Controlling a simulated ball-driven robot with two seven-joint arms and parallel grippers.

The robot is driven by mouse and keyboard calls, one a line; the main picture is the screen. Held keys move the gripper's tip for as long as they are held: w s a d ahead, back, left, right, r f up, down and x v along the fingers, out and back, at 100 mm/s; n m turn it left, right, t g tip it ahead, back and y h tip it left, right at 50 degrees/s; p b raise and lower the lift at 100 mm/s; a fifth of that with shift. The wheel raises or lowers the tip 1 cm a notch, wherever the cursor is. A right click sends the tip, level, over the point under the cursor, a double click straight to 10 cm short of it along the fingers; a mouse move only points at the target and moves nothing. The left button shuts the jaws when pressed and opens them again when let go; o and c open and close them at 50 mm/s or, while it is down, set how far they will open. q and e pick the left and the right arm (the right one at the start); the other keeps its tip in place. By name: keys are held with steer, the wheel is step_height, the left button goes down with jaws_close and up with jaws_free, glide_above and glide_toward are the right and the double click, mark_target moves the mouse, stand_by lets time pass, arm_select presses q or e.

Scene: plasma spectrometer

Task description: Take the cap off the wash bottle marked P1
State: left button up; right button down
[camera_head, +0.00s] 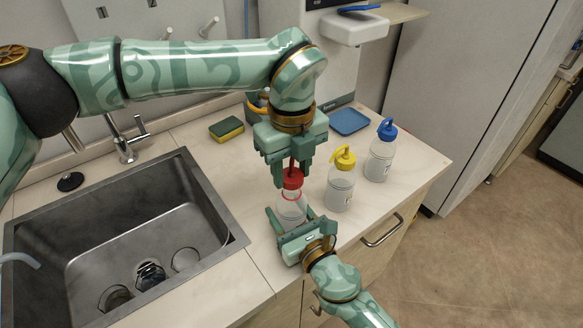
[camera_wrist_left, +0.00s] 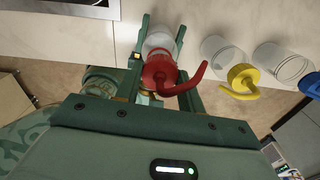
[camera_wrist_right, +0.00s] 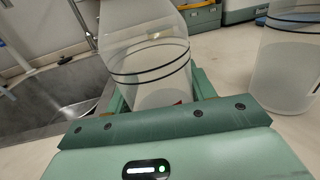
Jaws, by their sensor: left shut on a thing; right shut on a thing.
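The bottle with the red cap (camera_head: 292,179) stands on the counter by the sink; no P1 mark is legible. My left gripper (camera_head: 290,170) is shut on the red cap from above. The cap and its curved red spout also show in the left wrist view (camera_wrist_left: 160,74). My right gripper (camera_head: 294,222) is shut around the clear bottle body (camera_head: 291,211) from the front. The body with its dark rings fills the middle of the right wrist view (camera_wrist_right: 146,62). Whether the cap is still seated on the neck I cannot tell.
A yellow-capped bottle (camera_head: 340,182) and a blue-capped bottle (camera_head: 380,152) stand close to the right. The sink (camera_head: 130,240) with several glass vessels lies to the left. A sponge (camera_head: 227,129) and a blue tray (camera_head: 349,121) are behind.

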mark_target(292, 161)
arm_select(q)
steer(key=shift+r, duration=1.95)
arm_select(e)
steer(key=shift+c, duration=2.2)
jaws_free()
steer(key=shift+s+d, duration=0.1)
